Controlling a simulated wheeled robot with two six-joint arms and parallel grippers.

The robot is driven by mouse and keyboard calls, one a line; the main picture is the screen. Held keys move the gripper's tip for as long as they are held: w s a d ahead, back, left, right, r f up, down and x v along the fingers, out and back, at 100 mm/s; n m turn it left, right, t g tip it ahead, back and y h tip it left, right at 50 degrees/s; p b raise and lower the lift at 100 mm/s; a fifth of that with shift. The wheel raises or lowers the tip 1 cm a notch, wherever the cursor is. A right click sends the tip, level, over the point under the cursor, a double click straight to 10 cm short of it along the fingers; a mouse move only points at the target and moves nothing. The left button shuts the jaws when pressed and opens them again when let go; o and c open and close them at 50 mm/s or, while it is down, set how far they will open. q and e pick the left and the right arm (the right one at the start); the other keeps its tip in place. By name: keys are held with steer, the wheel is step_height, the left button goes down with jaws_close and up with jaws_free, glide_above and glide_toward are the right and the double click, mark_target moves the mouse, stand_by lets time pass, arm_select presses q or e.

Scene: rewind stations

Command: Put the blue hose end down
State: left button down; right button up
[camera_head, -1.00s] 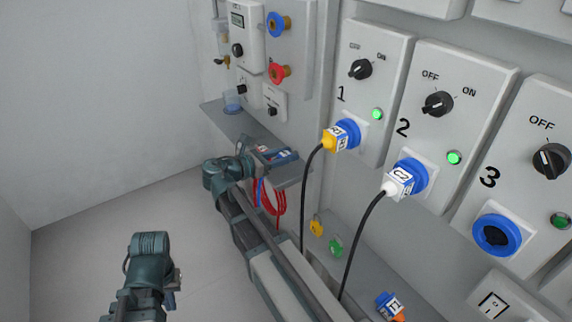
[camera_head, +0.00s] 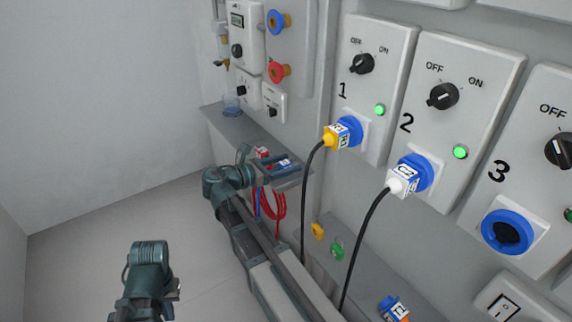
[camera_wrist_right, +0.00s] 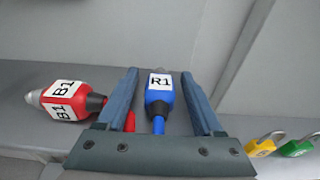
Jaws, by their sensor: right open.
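The blue hose end (camera_wrist_right: 159,92), labelled R1, lies on the grey ledge (camera_wrist_right: 215,122) in the right wrist view. It also shows small in the head view (camera_head: 284,163). My right gripper (camera_wrist_right: 159,75) is open, with one finger on each side of the blue end and a narrow gap at both sides. A red hose end (camera_wrist_right: 68,101), labelled B1, lies on the ledge left of the fingers. It shows partly in the head view (camera_head: 262,152). My left gripper (camera_head: 173,290) is low at the left, away from the ledge; its jaws are not clear.
Blue and red hoses (camera_head: 275,202) hang below the ledge. A yellow plug (camera_head: 337,136) and a white plug (camera_head: 403,182) sit in sockets 1 and 2, with black cables hanging. Socket 3 (camera_head: 507,232) is empty. Yellow and green padlocks (camera_wrist_right: 295,147) are at the right.

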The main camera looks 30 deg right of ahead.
steer(key=shift+r+p, duration=0.3)
steer(key=s+a+r+p, duration=0.1)
steer(key=a, duration=1)
steer(key=shift+a+r, duration=0.25)
steer(key=shift+a, duration=0.15)
